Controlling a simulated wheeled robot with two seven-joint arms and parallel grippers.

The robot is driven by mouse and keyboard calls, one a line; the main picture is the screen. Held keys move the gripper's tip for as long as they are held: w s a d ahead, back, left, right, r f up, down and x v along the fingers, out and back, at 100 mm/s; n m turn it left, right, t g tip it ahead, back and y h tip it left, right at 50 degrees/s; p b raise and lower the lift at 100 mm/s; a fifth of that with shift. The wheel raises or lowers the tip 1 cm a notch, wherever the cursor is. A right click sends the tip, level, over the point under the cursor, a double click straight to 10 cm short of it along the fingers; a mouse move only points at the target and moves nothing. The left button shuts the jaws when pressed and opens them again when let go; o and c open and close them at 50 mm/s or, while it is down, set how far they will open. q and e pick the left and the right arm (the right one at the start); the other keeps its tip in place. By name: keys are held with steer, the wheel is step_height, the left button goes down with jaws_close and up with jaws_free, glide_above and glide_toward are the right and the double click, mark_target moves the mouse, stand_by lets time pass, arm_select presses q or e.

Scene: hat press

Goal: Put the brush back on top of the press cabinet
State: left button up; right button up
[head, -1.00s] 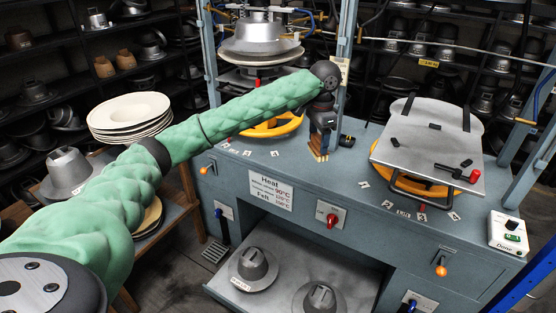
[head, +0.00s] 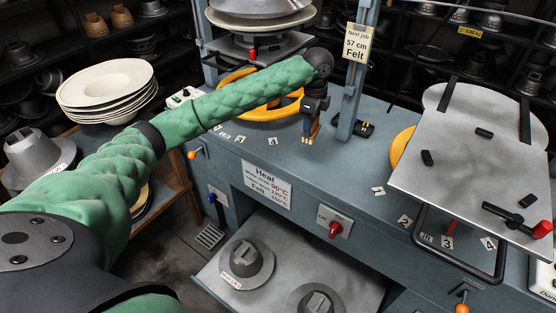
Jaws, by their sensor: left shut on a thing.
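My left gripper (head: 311,128) points down at the near part of the blue-grey press cabinet top (head: 345,165), left of the right-hand upright post. It is shut on the brush (head: 308,143), of which only a small tan and brown part shows below the jaws. The jaws hide the rest of it. The brush is at or just above the cabinet top; I cannot tell whether it touches. My right gripper is not in view.
A press with a yellow handwheel (head: 236,108) stands behind my left forearm. A blue post (head: 357,85) and a black object (head: 366,128) are right of the gripper. A tilted metal plate (head: 470,160) covers the right side.

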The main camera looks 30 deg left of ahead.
arm_select(q)
steer(key=shift+s+d+f+m, duration=0.1)
steer(key=shift+s+f+m, duration=0.05)
steer(key=shift+f+m, duration=0.7)
steer(key=shift+f, duration=0.35)
steer(key=shift+s+a+f+p, duration=0.15)
steer(key=shift+a+f+p, duration=0.8)
steer(key=shift+a+f, duration=0.9)
steer(key=shift+s+a+f+p, duration=0.15)
steer(key=shift+a+f+p, duration=0.85)
steer(key=shift+a+f, duration=0.9)
steer(key=shift+s+a+f+p, duration=0.15)
steer(key=shift+a+f+p, duration=0.8)
steer(key=shift+a+f, duration=0.9)
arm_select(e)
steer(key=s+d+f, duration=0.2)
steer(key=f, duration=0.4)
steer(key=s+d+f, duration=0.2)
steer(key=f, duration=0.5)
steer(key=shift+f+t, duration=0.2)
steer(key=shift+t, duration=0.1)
arm_select(q)
steer(key=shift+a+r, duration=0.1)
steer(key=shift+a, duration=0.1)
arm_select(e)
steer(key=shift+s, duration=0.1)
arm_select(q)
steer(key=o, duration=0.9)
